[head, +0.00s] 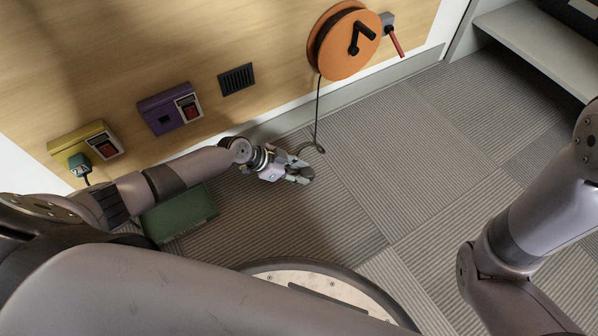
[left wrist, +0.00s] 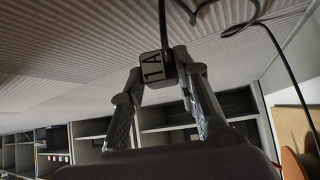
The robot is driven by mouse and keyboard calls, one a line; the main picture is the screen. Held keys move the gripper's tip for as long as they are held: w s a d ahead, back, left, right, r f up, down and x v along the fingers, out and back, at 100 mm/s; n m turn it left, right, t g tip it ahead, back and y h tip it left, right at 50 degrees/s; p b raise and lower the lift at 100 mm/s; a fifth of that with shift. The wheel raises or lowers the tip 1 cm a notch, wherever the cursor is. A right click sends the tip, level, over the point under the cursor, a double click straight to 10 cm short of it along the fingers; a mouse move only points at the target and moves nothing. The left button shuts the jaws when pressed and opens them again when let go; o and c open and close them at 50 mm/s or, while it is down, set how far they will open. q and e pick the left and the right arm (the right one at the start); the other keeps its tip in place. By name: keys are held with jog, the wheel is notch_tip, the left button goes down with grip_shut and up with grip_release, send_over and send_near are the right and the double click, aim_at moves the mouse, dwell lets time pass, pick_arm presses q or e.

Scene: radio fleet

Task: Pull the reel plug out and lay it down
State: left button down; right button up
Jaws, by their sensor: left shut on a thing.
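My left gripper (head: 298,176) is shut on the reel plug, a dark grey block marked "1A" (left wrist: 155,67) in the left wrist view. It holds the plug away from the wall; in the head view the fingers mostly hide it. The plug's black cable (head: 318,118) runs up to the orange reel (head: 343,62) on the wooden wall. A purple socket box (head: 170,111) with a red switch is on the wall, and its socket has no plug in it. My right gripper is outside both views.
A yellow socket box (head: 84,146) with a red switch holds a teal plug (head: 78,164). A green case (head: 180,214) lies on the floor under my left arm. A red lever (head: 395,42) juts out beside the reel. Striped carpet (head: 370,150) right of the gripper is clear.

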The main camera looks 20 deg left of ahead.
pick_arm(q)
jog(key=shift+f+b, duration=2.2)
jog(key=shift+f, duration=0.4)
jog(key=c, duration=1.2)
grip_release()
jog(key=shift+o, duration=0.2)
jog(key=v, duration=1.2)
